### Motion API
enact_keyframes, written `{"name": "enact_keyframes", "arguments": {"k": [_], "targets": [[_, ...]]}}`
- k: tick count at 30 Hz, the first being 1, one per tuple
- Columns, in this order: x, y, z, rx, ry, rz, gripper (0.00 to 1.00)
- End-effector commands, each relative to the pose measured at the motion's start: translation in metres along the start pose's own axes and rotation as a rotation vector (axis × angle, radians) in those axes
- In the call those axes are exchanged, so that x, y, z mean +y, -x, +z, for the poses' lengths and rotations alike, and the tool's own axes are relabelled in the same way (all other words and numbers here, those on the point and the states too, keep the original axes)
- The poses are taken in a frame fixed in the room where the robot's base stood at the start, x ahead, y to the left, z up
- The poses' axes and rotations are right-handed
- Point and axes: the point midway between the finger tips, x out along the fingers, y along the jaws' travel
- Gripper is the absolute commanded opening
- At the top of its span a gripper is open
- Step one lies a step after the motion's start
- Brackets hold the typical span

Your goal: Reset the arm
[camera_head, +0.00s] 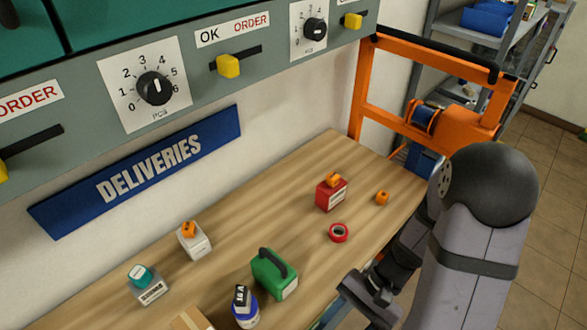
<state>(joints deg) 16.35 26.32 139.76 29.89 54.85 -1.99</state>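My arm comes in from the lower right, with a dark round joint and a grey link. My gripper (358,290) is at the lower edge of the picture, in front of the wooden table's (300,185) front edge. It is partly hidden by my arm and cut by the frame, so I cannot tell if it is open or shut. No object shows in it.
On the table are a red box (331,195), red tape roll (339,232), small orange item (382,198), green case (273,275), blue-white bottle (245,308) and two small boxes at left. An orange frame (440,125) stands at the table's right end. A grey dial panel (200,95) hangs above.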

Motion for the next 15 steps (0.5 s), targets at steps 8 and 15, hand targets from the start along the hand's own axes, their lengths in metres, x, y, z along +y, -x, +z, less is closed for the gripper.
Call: {"name": "enact_keyframes", "arguments": {"k": [8,15], "targets": [[-0.004,0.056,-0.062,0.518,0.411,0.253,0.49],[-0.037,0.099,-0.08,0.777,0.646,0.322,0.49]]}}
